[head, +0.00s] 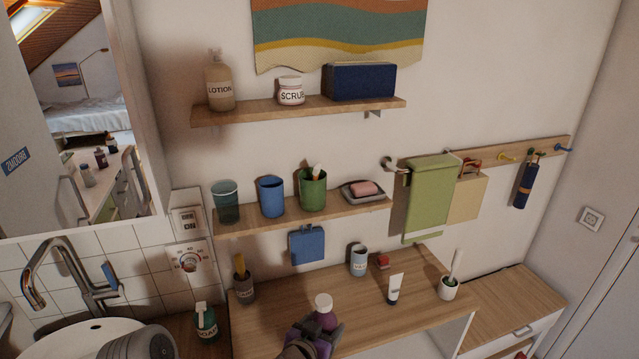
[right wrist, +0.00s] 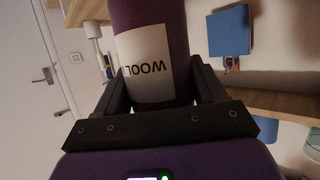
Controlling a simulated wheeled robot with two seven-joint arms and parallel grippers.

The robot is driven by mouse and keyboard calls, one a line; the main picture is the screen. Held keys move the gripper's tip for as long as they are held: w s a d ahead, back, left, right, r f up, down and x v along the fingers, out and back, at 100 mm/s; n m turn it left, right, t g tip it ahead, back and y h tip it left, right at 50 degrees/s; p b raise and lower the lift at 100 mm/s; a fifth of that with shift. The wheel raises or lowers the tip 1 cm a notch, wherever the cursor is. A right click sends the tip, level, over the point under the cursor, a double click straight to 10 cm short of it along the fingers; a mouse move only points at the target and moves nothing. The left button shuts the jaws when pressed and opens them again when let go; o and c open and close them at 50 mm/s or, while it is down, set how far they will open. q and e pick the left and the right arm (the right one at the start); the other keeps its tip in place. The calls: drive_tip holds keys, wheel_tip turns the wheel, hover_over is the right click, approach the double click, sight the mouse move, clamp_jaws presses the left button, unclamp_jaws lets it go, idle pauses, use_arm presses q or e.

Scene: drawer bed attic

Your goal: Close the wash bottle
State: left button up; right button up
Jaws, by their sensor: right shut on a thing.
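The wash bottle is purple with a white top (head: 323,300); in the head view it stands over the front part of the wooden counter. Its purple body (right wrist: 150,25) fills the upper middle of the right wrist view, with a white label reading WOOL upside down. My right gripper (head: 315,336) is shut around the body, one finger on each side of it. The top is above the fingers, and I cannot tell whether it is fully closed. The bottle's base is hidden in the head view.
On the counter (head: 350,312) stand a brown cup with a yellow item (head: 243,285), a pale cup (head: 359,262), a white tube (head: 395,288) and a brush holder (head: 448,288). A green bottle (head: 205,325) stands by the sink (head: 85,340). Two wall shelves hang above.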

drive_tip(key=w+d, duration=0.2)
drive_tip(key=shift+w+d+r+y, duration=0.1)
drive_tip(key=shift+w+r+y, duration=0.05)
drive_tip(key=shift+w+y, duration=0.2)
use_arm(q)
drive_tip(key=shift+w+f, duration=0.1)
drive_tip(key=shift+w, duration=0.2)
use_arm(e)
drive_tip(key=w+d+r+n+t+y, duration=0.1)
drive_tip(key=d+n+y, duration=0.4)
drive_tip(key=d, duration=0.9)
drive_tip(key=shift+w+d+r, duration=0.2)
drive_tip(key=shift+w+r, duration=0.05)
drive_tip(key=shift+w, duration=0.15)
drive_tip(key=s+a+f+n+g+y, duration=0.1)
drive_tip(key=s+a+f+n+y, duration=0.3)
drive_tip(key=a+f, duration=0.2)
drive_tip(key=s+a+f+n+g+y, duration=0.2)
drive_tip(key=s+a+f+n+y, duration=0.1)
drive_tip(key=a+f, duration=0.4)
drive_tip(key=shift+s+a+f+n+y, duration=0.3)
drive_tip(key=shift+s+n+y, duration=0.15)
drive_tip(key=shift+y, duration=0.5)
